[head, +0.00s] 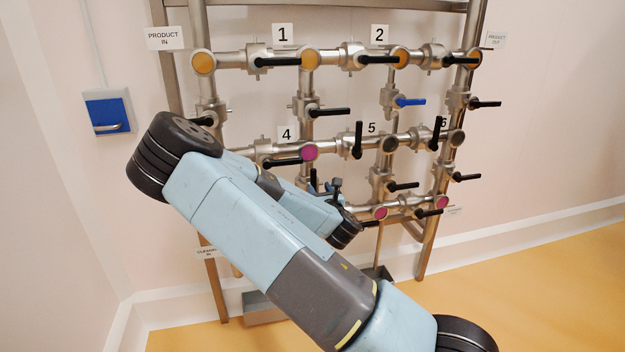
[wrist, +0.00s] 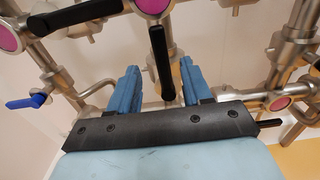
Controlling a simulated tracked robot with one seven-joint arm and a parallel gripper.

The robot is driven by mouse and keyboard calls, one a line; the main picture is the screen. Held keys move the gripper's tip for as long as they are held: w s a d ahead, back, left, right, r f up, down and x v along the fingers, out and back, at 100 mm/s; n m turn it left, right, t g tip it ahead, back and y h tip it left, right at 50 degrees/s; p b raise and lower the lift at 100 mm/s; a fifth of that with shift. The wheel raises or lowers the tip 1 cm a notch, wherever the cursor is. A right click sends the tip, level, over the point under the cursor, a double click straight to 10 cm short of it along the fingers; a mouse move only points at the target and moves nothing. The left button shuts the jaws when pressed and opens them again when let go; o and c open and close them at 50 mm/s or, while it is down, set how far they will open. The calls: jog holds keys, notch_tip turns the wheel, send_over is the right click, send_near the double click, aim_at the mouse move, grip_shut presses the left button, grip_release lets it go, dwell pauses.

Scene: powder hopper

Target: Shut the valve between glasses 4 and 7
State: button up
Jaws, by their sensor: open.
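The number 4 label (head: 286,134) is beside a magenta sight glass (head: 309,152), which also shows at the top of the wrist view (wrist: 152,8). Below this glass, a valve with a black handle (wrist: 160,62) is on the vertical pipe. My gripper (wrist: 159,68) is open, one blue finger on each side of the handle in the picture; contact cannot be told. No number 7 label is visible, and my arm and gripper hide the pipework lower down.
A black handle (wrist: 75,16) lies across the upper left, close to my gripper. A blue handle (wrist: 25,101) is at the left, and a pink glass (wrist: 281,103) at the right. Above are labels 1 (head: 282,33) and 2 (head: 379,35). Yellow floor (head: 530,270) is clear at right.

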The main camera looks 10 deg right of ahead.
aim_at(313, 179)
jog(key=w, duration=0.8)
jog(key=shift+w, duration=0.15)
grip_shut()
dwell(0.3)
jog(key=shift+a, duration=0.15)
